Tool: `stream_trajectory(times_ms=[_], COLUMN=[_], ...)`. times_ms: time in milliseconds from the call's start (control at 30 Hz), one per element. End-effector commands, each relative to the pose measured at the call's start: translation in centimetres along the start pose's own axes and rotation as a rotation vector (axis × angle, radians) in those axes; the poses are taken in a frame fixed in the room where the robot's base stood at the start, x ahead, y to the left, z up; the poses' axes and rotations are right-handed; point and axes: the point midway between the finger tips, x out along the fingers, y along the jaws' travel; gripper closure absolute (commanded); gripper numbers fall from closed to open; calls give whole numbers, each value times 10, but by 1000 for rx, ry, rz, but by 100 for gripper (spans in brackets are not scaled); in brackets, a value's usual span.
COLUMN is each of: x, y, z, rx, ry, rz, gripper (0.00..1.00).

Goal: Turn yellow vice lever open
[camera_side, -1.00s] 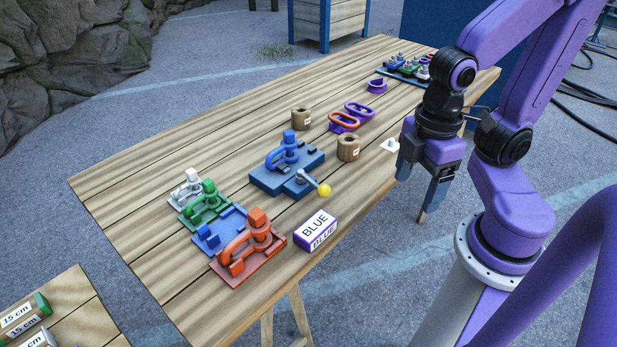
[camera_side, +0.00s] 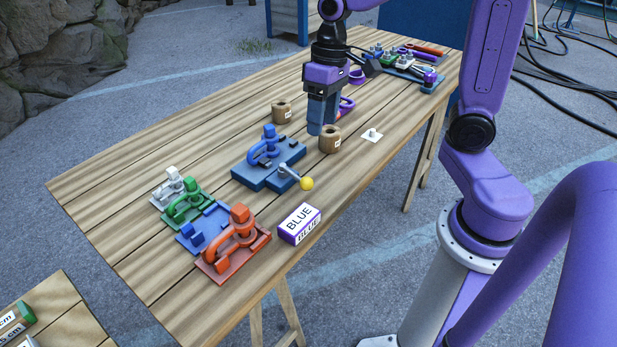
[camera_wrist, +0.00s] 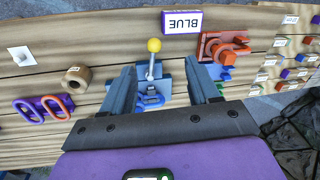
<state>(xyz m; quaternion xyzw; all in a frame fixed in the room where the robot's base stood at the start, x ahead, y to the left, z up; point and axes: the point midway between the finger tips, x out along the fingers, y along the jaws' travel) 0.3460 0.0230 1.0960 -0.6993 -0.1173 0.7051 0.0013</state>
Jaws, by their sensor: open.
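The blue vice (camera_side: 266,162) sits on the wooden table, with a blue shackle-shaped piece clamped on it. Its lever is a grey rod ending in a yellow ball (camera_side: 307,183), which points toward the table's front edge. In the wrist view the yellow ball (camera_wrist: 154,45) stands at the top of the rod, between my fingers in the picture and beyond their tips. My gripper (camera_side: 322,130) is above the table, behind and to the right of the vice, pointing down. In the wrist view my gripper (camera_wrist: 163,78) is open with nothing between the fingers.
A box marked BLUE (camera_side: 299,224) stands near the front edge. A red fixture (camera_side: 234,250), a green one (camera_side: 184,205) and a white one (camera_side: 172,184) are at left. Two brown cylinders, one here (camera_side: 330,140), stand near my gripper. A small white plate (camera_side: 372,135) lies at right.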

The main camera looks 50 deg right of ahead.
Motion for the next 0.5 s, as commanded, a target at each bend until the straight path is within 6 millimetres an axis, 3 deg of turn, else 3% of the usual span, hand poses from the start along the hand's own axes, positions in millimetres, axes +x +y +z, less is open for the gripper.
stream_trajectory(times_ms=[100,267,500], x=[-4,-4,22], y=[15,23,23], z=[-16,-22,-22], rx=[88,132,134], ry=[12,17,12], rz=[-16,-25,-24], gripper=[40,40,40])
